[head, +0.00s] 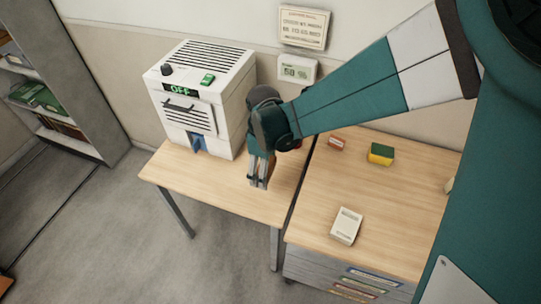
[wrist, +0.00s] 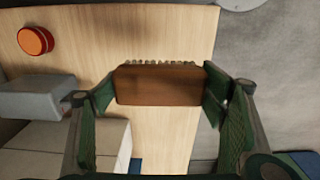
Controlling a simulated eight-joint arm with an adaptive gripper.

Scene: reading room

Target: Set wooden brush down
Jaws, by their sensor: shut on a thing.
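The wooden brush (wrist: 158,86) is a brown block with a row of pale bristles along its far edge in the wrist view. My gripper (wrist: 160,92) is shut on it, with a green-padded finger at each end. In the head view my gripper (head: 258,182) points down over the left wooden table (head: 210,195), in front of the white machine. The brush cannot be made out clearly there. I cannot tell whether the brush touches the table top or hangs a little above it.
The white machine (head: 200,95), reading OFF, stands on the table's back left. A red-orange round thing (wrist: 35,41) lies on the table. The right-hand desk holds a green-and-yellow block (head: 381,154), a small orange box (head: 337,143) and a white box (head: 346,226). The table's front is bare.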

